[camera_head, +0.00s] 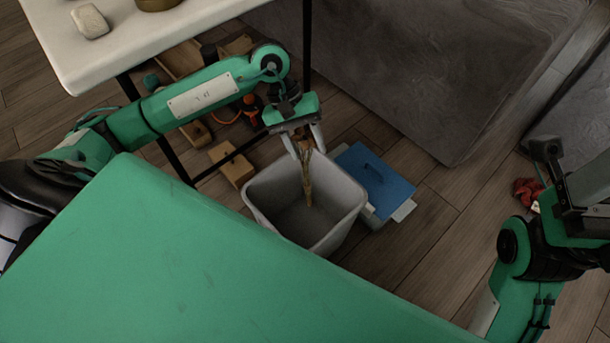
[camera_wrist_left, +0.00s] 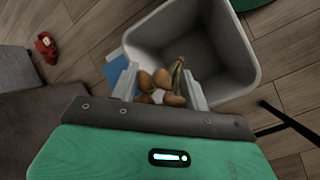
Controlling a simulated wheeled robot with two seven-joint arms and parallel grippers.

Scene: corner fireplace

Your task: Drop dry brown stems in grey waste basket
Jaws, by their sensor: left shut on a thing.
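The dry brown stems (camera_head: 308,182) are a thin bundle hanging down from my left gripper (camera_head: 304,143). The gripper is shut on their upper end. The bundle hangs over the open mouth of the grey waste basket (camera_head: 268,203), its lower end within the rim outline. In the left wrist view, the stems (camera_wrist_left: 162,80) show rounded brown ends between the two fingers of the gripper (camera_wrist_left: 165,88), with the basket (camera_wrist_left: 236,60) beyond. I see no stems on the basket's visible floor.
A blue-lidded box (camera_head: 378,180) stands right beside the basket. A white table (camera_head: 150,30) is at the upper left, with wooden pieces (camera_head: 232,165) on the floor under it. A dark grey block (camera_head: 430,70) stands behind. A red item (camera_head: 527,191) lies at right.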

